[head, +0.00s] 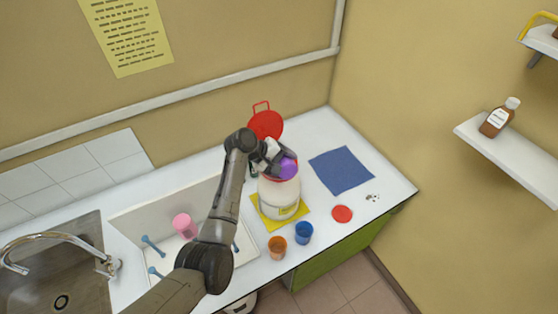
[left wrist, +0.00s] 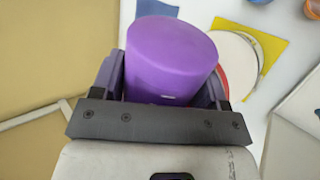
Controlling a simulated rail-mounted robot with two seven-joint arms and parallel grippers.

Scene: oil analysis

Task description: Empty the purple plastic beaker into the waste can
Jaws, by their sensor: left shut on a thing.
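My left gripper (head: 268,160) is shut on the purple beaker (head: 287,168). In the head view the beaker is tilted over the top of the white waste can (head: 279,196). The can stands on a yellow mat (head: 260,222), with a red lid (head: 265,123) raised at its back. In the left wrist view the purple beaker (left wrist: 170,58) sits between the fingers, hiding much of the white can (left wrist: 238,60) behind it. I cannot see the beaker's inside or whether anything flows from it. My right gripper is not in view.
An orange beaker (head: 277,247) and a blue beaker (head: 303,232) stand in front of the can. A pink beaker (head: 184,225) is in a white tray (head: 140,218) at left, near the sink (head: 60,270). A blue cloth (head: 341,170) and a red disc (head: 342,214) lie right.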

